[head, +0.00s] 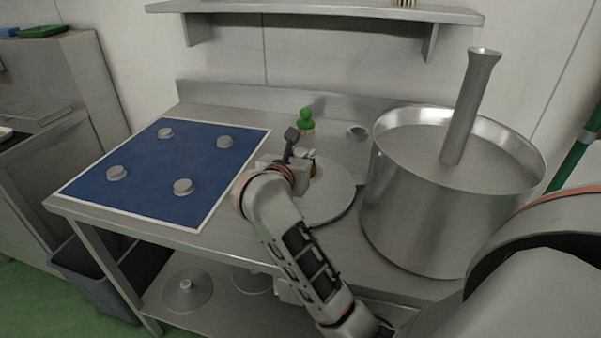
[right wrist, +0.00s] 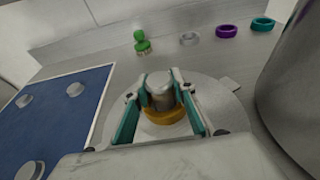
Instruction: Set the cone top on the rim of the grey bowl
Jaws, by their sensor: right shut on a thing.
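My right gripper (head: 288,172) is over the round grey plate on the bench, pointing down. In the right wrist view its two teal-padded fingers (right wrist: 160,108) are shut on a grey, round-topped piece (right wrist: 159,88) with an amber ring-like foot (right wrist: 165,116). I take this piece for the cone top, though its underside and any cone shape are hidden. Whether it touches the plate is unclear. A small shallow grey ring-shaped vessel (head: 357,131), likely the grey bowl, stands on the bench behind the plate; it also shows in the right wrist view (right wrist: 189,39). My left gripper is out of view.
The round grey plate (head: 335,203) lies between a blue mat (head: 150,170) with several grey discs and a big steel pot (head: 415,225). A green knobbed piece (right wrist: 142,43), a purple ring (right wrist: 227,31) and a teal ring (right wrist: 263,24) stand near the back.

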